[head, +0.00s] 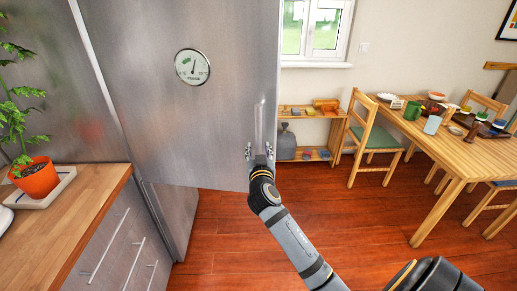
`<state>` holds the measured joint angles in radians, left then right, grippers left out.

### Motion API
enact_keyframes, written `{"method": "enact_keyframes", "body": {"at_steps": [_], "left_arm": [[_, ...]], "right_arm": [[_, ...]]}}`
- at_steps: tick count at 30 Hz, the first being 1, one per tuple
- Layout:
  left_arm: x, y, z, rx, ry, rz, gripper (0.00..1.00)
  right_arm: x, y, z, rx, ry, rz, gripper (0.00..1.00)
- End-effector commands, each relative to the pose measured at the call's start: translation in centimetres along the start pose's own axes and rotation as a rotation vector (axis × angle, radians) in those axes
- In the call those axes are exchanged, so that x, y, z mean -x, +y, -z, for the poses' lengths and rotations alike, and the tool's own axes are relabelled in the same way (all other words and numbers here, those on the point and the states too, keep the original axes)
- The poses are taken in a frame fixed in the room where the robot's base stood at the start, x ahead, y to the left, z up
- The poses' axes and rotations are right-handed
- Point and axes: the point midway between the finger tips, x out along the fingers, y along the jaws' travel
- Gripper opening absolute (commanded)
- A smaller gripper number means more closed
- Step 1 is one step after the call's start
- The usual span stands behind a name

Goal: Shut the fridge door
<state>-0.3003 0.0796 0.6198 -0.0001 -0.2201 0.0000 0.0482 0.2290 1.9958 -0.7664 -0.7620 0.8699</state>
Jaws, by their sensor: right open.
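The fridge door (150,120) is a large brushed-steel panel with a round dial (192,66) on it. It stands open, its free edge at the right, with red floor showing below its lower edge. An upright bar handle (261,118) is near that free edge. My right gripper (259,152) is open at the handle's lower end, one finger on each side of it; I cannot tell whether it touches. Part of the steel fridge body (174,218) shows below the door. My left gripper is not in view.
A wooden counter (88,212) with steel drawers and a potted plant (36,178) is at the left. A dining table (455,150) with dishes and chairs (368,138) stands at the right. A low shelf (308,154) is at the back wall. The wooden floor (360,225) between is clear.

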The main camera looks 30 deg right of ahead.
Motion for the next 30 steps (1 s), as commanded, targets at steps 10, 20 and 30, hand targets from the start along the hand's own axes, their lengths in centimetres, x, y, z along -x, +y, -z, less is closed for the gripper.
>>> {"method": "enact_keyframes", "body": {"at_steps": [10, 20, 30], "left_arm": [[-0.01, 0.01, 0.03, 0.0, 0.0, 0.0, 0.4], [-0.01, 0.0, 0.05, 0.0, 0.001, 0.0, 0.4], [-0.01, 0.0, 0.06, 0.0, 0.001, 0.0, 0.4]], "right_arm": [[-0.02, -0.01, -0.01, 0.0, 0.0, 0.0, 0.28], [0.0, -0.01, -0.01, 0.0, 0.0, 0.0, 0.0], [0.0, 0.0, -0.03, 0.0, 0.0, 0.0, 0.0]]}}
